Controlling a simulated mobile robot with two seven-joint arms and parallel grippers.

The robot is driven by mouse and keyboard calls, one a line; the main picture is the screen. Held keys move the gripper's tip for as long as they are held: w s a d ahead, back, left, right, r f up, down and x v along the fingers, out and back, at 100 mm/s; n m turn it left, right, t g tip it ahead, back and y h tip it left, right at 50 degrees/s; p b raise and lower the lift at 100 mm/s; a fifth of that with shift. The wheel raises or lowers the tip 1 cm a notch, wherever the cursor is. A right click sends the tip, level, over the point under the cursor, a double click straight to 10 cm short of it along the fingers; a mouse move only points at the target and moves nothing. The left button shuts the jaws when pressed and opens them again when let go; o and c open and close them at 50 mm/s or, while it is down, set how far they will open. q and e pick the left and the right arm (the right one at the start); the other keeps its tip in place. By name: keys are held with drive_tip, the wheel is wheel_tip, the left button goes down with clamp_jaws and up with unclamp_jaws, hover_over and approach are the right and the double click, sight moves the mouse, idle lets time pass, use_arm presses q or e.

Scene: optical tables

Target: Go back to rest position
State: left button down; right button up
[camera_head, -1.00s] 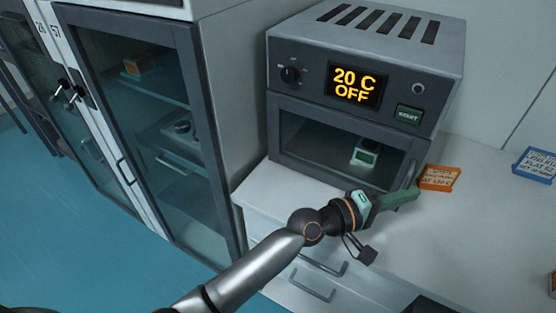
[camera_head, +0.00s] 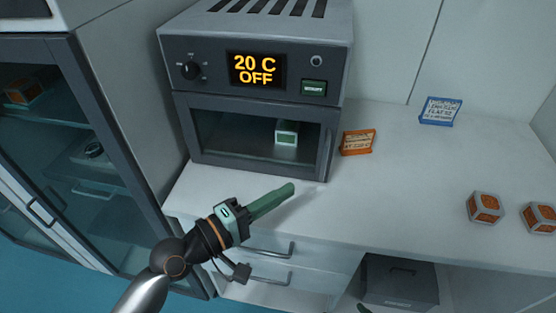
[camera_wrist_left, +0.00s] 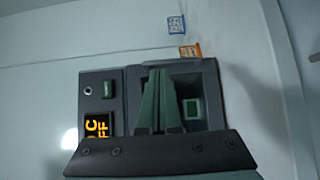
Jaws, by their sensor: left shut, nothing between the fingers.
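My left gripper (camera_head: 272,199) is in the head view, in front of the oven and above the front part of the white counter. Its green fingers are shut with nothing between them, and it is apart from the oven. In the left wrist view the shut fingers (camera_wrist_left: 154,100) point toward the oven front. The grey oven (camera_head: 262,60) stands on the counter with its door closed, and its display reads "20 C OFF". A green and white block (camera_head: 287,133) is inside, behind the glass. My right gripper is not in view.
The white counter (camera_head: 400,190) is mostly clear. An orange sign (camera_head: 357,142) and a blue sign (camera_head: 440,111) stand right of the oven. Two orange-and-white cubes (camera_head: 486,207) are at the right. A glass-door cabinet (camera_head: 60,130) is at the left. A grey box (camera_head: 400,284) is below the counter.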

use_arm(q)
drive_tip(key=s+a+f+m+t+y+p, duration=0.15)
drive_tip(key=a+f+y, duration=0.3)
drive_tip(key=f, duration=0.45)
drive_tip(key=s+a+f+m+g+y, duration=0.1)
drive_tip(key=s+a+f+m+y, duration=0.15)
drive_tip(key=a+f, duration=0.4)
drive_tip(key=s+a+f+m+g+y, duration=0.1)
drive_tip(key=s+a+f+m+y, duration=0.4)
drive_tip(key=s+f, duration=0.5)
drive_tip(key=shift+a+f, duration=0.95)
drive_tip(key=shift+a, duration=0.3)
